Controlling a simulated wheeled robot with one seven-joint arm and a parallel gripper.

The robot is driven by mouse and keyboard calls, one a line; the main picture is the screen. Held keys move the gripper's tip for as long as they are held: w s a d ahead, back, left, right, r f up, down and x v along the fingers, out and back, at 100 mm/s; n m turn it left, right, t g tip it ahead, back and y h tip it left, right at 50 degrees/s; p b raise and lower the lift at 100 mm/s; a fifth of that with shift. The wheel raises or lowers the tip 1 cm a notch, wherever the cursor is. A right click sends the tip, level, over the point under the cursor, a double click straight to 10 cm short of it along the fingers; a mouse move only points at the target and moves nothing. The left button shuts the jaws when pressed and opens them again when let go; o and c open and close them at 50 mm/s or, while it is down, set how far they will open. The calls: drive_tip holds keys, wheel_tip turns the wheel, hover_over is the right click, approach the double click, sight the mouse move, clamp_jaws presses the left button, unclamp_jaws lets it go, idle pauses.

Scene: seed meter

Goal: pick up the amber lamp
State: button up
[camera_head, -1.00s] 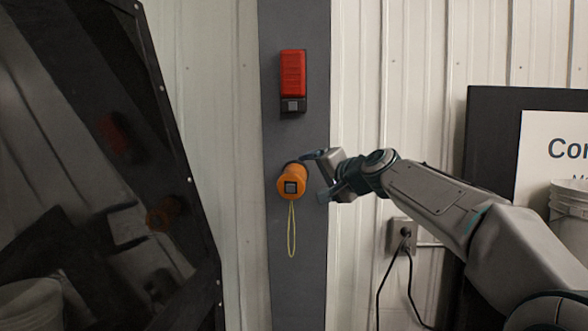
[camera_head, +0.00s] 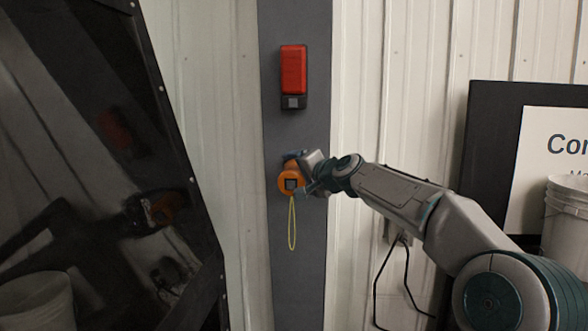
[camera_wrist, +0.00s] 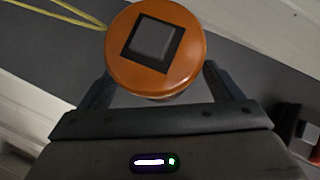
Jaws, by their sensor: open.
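The amber lamp (camera_head: 287,184) is an orange round-headed lamp with a grey square on its face, mounted on the dark grey post. A yellow cord loop (camera_head: 292,222) hangs below it. My gripper (camera_head: 297,170) is at the lamp, reaching in from the right. In the wrist view the lamp (camera_wrist: 186,68) lies between the spread fingers of my gripper (camera_wrist: 160,88), one on each side of its body. The jaws are open; the lamp's head hides the fingertips, so I cannot tell whether they touch it.
A red lamp (camera_head: 293,70) is on the same post (camera_head: 297,290) above the amber one. A dark glossy panel (camera_head: 90,120) stands at the left. At the right are a framed sign (camera_head: 535,150), white buckets (camera_head: 566,215) and cables (camera_head: 392,285) on the wall.

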drive_tip(key=c, duration=1.2)
drive_tip(key=shift+r, duration=0.1)
drive_tip(key=shift+s+d+r, duration=0.15)
drive_tip(key=shift+s+r, duration=0.05)
drive_tip(key=shift+s+a+r+b+v, duration=0.2)
drive_tip(key=shift+a+r+b+v, duration=0.3)
drive_tip(key=shift+b+v, duration=2)
drive_tip(key=shift+s+a+r+b+v, duration=0.15)
drive_tip(key=shift+a+r+b+v, duration=0.7)
drive_tip(key=shift+v, duration=2.8)
drive_tip(key=shift+s+d+r+b+v, duration=0.1)
drive_tip(key=shift+s+r+b+v, duration=0.1)
drive_tip(key=shift+b+v, duration=2.45)
drive_tip(key=shift+s+d+r+p, duration=0.1)
drive_tip(key=shift+s+d+p, duration=0.15)
drive_tip(key=shift+p, duration=0.2)
